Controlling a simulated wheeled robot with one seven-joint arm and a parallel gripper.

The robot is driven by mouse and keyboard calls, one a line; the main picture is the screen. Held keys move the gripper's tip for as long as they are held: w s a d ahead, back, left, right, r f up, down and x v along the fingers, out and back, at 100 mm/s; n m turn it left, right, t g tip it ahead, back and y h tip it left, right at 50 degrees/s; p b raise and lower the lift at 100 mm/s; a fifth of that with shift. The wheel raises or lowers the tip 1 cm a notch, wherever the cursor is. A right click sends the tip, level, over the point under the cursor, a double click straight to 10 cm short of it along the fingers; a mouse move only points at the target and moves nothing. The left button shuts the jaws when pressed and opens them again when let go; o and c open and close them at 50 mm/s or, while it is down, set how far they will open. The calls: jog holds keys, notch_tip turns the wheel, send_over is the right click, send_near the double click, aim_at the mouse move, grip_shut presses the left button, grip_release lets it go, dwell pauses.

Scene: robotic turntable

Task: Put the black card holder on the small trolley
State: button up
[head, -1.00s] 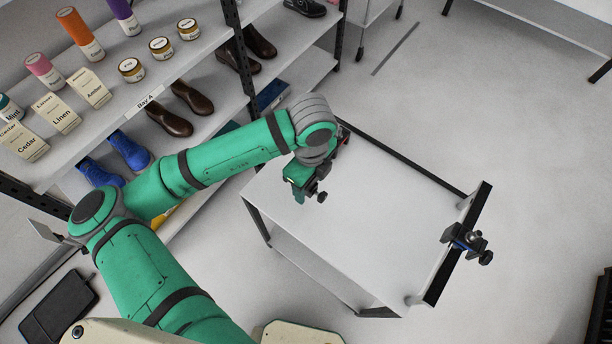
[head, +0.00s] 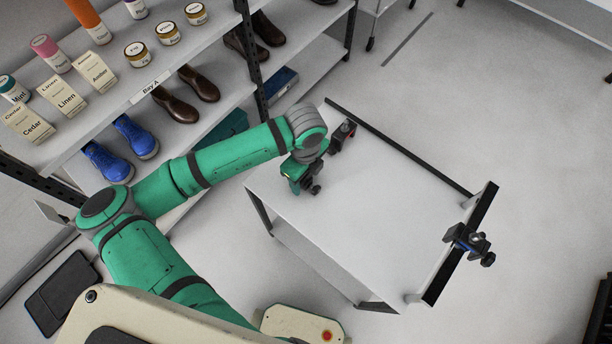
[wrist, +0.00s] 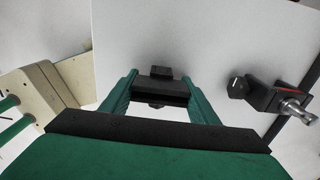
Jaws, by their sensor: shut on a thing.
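The small trolley (head: 365,225) has a white top with black bars along two sides and stands right of the shelves in the head view. My gripper (head: 301,180) is over the trolley's left part. In the wrist view, my gripper (wrist: 160,82) is shut on the black card holder (wrist: 160,97), which lies crosswise between the green fingers. The holder also shows as a small dark shape beside my gripper in the head view (head: 313,189). White trolley top fills the background behind it. I cannot tell whether the holder touches the top.
A red-and-black clamp (head: 343,134) sits at the trolley's back left corner, near my wrist. A blue-and-black clamp (head: 467,242) sits on the right bar. The middle of the top is clear. Shelves with shoes (head: 175,100) and boxes stand at the left.

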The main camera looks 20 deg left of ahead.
jog(key=shift+a+f, duration=0.1)
jog(key=o, duration=1.2)
